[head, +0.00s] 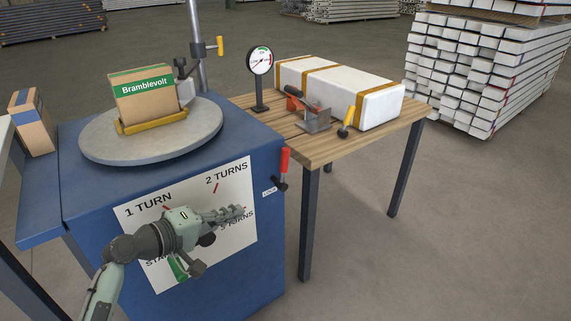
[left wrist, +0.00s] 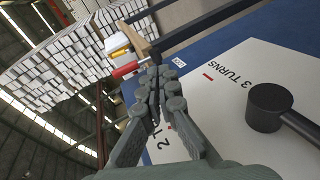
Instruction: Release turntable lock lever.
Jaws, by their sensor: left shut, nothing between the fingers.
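The lock lever has a red handle (head: 285,160) and stands upright on a dark mount at the right front corner of the blue cabinet, beside a small "LOCK" label (head: 269,192). The red handle also shows in the left wrist view (left wrist: 127,70), just beyond the fingertips and to their left. My left gripper (head: 241,212) is shut and empty, in front of the white turns panel (head: 236,180), left of and below the lever, apart from it in the head view. The grey round turntable (head: 200,132) on the cabinet carries a "Bramblevolt" carton (head: 142,100). My right gripper is out of view.
A dark knob on an arm (left wrist: 268,106) stands out from the panel close to my left gripper. A wooden table (head: 370,135) adjoins the cabinet, with a strapped white package (head: 380,105), a gauge (head: 260,62) and a tape dispenser (head: 314,115). A metal post (head: 197,50) rises behind the turntable.

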